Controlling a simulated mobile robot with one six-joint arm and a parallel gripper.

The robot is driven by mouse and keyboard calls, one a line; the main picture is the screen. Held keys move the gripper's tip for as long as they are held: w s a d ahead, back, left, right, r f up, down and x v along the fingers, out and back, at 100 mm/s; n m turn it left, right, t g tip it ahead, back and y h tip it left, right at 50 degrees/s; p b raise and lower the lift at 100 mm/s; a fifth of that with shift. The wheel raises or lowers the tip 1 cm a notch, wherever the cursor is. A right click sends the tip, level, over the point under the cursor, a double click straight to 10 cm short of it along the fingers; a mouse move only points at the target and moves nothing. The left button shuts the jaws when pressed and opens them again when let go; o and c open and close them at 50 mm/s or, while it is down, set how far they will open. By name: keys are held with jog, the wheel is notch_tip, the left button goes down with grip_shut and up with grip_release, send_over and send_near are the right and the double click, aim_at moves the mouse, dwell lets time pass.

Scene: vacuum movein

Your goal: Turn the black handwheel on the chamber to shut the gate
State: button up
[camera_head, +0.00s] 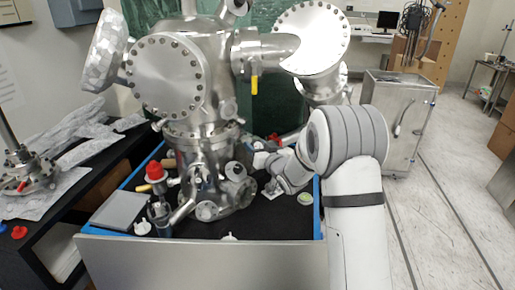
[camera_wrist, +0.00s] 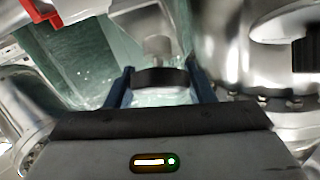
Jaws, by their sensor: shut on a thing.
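The steel chamber (camera_head: 205,110) stands on the black-topped bench, with large bolted flanges. My gripper (camera_head: 258,152) reaches in from the right, close to the chamber's lower right side. In the wrist view, the black handwheel (camera_wrist: 160,78) shows as a dark band below a metal stem (camera_wrist: 157,47). My gripper's two dark blue fingers (camera_wrist: 160,88) stand on either side of the handwheel, shut on it. In the head view I cannot make out the handwheel; it is hidden near my wrist. The gate itself is not visible.
A grey flat box (camera_head: 119,211) lies at the bench's left. A small round lid (camera_head: 305,198) lies at right. Steel flanged parts (camera_wrist: 260,60) crowd the gripper's right; open floor lies beyond my arm.

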jog(key=m+h+b, duration=0.2)
jog(key=m+b, duration=0.1)
jog(key=m+t+h+b, duration=0.1)
jog(key=shift+f+m+h, duration=0.25)
jog(key=shift+m+h, duration=0.05)
jog(key=m+h+b, duration=0.1)
jog(key=m+h, duration=0.1)
jog(key=m, duration=0.1)
jog(key=shift+r+g+h+b, duration=0.2)
jog(key=shift+g+h+b, duration=0.1)
jog(key=shift+h+b, duration=0.1)
jog(key=m, duration=0.1)
jog(key=m+h+p, duration=0.1)
jog(key=shift+r+m+g+p, duration=0.25)
jog(key=shift+m+g+p, duration=0.05)
jog(key=m+g+h+p, duration=0.1)
jog(key=m+h+p, duration=0.1)
jog(key=p, duration=0.2)
jog(key=shift+r+m, duration=0.1)
jog(key=shift+m, duration=0.2)
jog(key=shift+d+m+g+h+p, duration=0.1)
jog(key=shift+m+g+h+p, duration=0.2)
jog(key=shift+m+h+p, duration=0.5)
jog(key=shift+f+g+p, duration=0.25)
jog(key=shift+g+p, duration=0.05)
jog(key=shift+p, duration=0.7)
jog(key=shift+d+f+m, duration=0.1)
jog(key=shift+m, duration=0.3)
jog(key=o, duration=1)
jog(key=shift+c, duration=0.2)
